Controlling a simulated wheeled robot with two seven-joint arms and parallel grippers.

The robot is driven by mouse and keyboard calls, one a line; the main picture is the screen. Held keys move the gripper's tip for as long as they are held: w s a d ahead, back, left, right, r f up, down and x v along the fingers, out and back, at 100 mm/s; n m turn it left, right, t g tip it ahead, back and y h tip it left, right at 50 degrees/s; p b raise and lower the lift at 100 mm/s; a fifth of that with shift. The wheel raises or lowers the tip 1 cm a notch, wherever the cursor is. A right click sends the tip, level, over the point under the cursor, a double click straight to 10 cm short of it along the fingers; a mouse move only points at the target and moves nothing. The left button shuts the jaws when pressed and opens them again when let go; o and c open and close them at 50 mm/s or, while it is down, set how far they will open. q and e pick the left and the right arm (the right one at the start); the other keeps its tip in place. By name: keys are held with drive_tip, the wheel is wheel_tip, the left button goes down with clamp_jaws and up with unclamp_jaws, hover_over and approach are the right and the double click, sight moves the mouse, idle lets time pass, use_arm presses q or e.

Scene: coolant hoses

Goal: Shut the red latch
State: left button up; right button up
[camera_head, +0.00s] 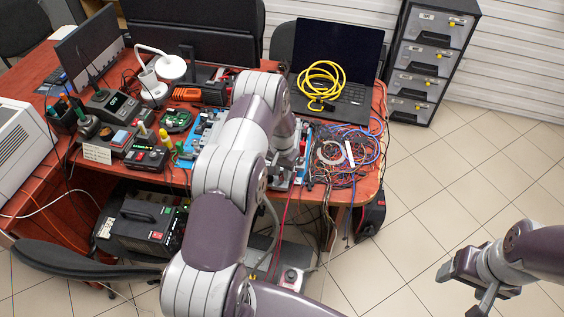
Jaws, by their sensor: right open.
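I cannot make out the red latch; my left arm covers the middle of the desk's front part. My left gripper (288,165) is low over the front edge of the desk, beside a light grey and blue fixture that is partly hidden. Its fingertips are too small and covered to tell whether they are open or hold anything. Thin red hoses or cables (283,212) hang below the desk edge there. My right gripper (468,284) is open and empty over the tiled floor at the lower right, far from the desk.
The red-brown desk (45,75) is crowded. A laptop (345,98) with a yellow cable coil (320,82) stands at the back, and a wire tangle (345,160) lies right of my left gripper. A drawer cabinet (430,60) stands behind. The floor at right is clear.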

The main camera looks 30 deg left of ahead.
sight(282, 175)
use_arm(q)
wheel_tip(282, 175, up, 12)
drive_tip(key=b, duration=0.2)
drive_tip(key=shift+f, duration=0.15)
